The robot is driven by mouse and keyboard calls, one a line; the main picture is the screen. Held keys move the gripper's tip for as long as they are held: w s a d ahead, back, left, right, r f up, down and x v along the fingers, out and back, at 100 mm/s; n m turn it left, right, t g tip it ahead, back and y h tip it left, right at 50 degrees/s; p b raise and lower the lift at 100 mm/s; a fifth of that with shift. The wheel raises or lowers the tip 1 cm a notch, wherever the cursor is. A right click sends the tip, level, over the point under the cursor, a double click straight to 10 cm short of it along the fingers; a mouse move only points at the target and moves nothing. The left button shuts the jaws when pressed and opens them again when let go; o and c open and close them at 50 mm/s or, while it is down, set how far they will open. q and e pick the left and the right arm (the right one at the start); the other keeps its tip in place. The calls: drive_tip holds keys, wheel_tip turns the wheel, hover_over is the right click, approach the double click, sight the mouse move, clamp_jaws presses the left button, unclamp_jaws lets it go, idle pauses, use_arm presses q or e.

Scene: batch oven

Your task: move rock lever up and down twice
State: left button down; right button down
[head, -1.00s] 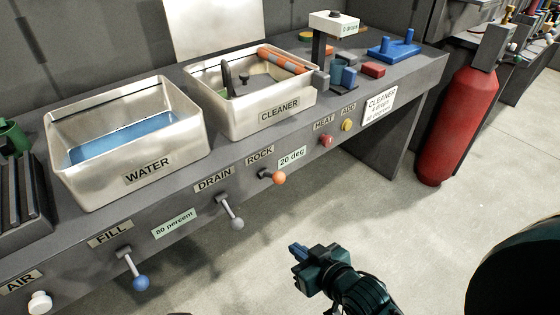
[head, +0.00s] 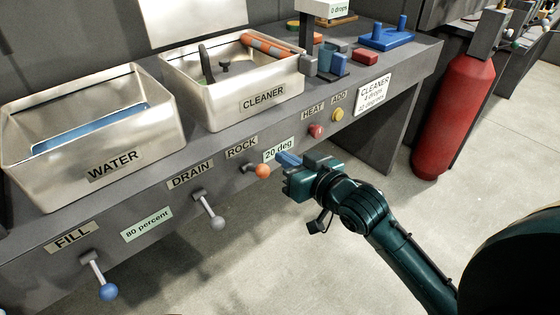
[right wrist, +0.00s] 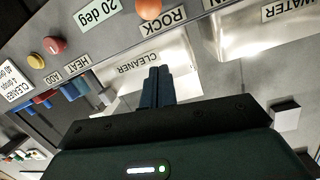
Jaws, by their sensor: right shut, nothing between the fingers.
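The rock lever (head: 261,171) is a short lever with an orange ball knob, under the ROCK label on the bench front. Its orange knob also shows at the top of the right wrist view (right wrist: 148,9). My right gripper (head: 282,159) is shut and empty. In the head view its blue fingertips appear just right of and slightly above the orange knob, in front of the 20 deg display (head: 278,149). The wrist view shows a gap between the fingers and the knob. My left gripper is not in view.
The drain lever (head: 209,209) and the fill lever (head: 101,276) stick out to the left. Red HEAT (head: 316,131) and yellow ADD (head: 337,115) buttons are to the right. WATER (head: 95,150) and CLEANER (head: 240,90) basins sit above. A red cylinder (head: 453,118) stands right; open floor lies below.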

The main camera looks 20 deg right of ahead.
hover_over(267, 169)
drive_tip(key=w, duration=0.2)
drive_tip(key=shift+s+d+f, duration=0.1)
drive_tip(key=shift+d+f, duration=0.05)
drive_tip(key=shift+f, duration=0.55)
drive_tip(key=f, duration=0.1)
drive_tip(key=s+f, duration=0.1)
drive_tip(key=shift+f, duration=0.35)
drive_tip(key=shift+s+f, duration=0.4)
drive_tip(key=shift+f, duration=0.05)
drive_tip(key=shift+f+b, duration=0.15)
drive_tip(key=shift+b, duration=0.2)
